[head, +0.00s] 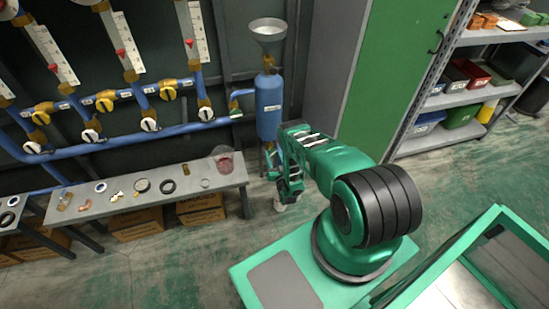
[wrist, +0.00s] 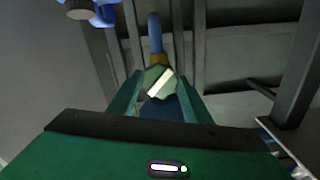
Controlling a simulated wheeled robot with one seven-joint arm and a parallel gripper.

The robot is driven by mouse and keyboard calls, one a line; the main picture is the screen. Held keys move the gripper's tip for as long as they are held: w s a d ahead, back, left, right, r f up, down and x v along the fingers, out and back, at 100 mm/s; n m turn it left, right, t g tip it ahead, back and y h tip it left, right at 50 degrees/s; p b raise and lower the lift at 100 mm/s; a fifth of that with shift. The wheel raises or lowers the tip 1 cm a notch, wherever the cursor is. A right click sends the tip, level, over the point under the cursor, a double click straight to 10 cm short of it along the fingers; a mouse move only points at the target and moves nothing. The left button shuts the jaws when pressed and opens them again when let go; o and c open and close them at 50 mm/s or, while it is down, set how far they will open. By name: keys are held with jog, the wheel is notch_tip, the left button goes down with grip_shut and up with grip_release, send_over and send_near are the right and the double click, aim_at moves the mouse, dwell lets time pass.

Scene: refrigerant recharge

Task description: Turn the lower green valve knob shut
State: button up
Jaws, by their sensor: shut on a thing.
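In the wrist view my gripper (wrist: 160,78) has its two green fingers on either side of the green valve knob (wrist: 154,74), which has a pale stripe across it. The fingers are shut on the knob. A brass fitting and a blue pipe (wrist: 155,32) lie beyond it. In the head view my arm reaches to the bottom of the blue tank (head: 269,105), and the lower knob and my fingertips are hidden or too small to make out there. Another green knob (head: 236,114) sits on the pipe left of the tank.
A metal funnel (head: 267,28) tops the tank. A grey bench (head: 130,200) with small parts and a clear jug (head: 223,160) stands at left, with cardboard boxes (head: 137,224) under it. A green cabinet door (head: 395,70) and a shelf (head: 440,142) stand at right.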

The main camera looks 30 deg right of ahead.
jog(key=shift+s+f, duration=0.1)
jog(key=shift+s, duration=0.05)
jog(key=m, duration=0.4)
jog(key=shift+m, duration=0.3)
jog(key=m, duration=0.3)
jog(key=o, duration=1.1)
jog(key=shift+m, duration=0.3)
jog(key=shift+c, duration=0.2)
jog(key=shift+a, duration=0.1)
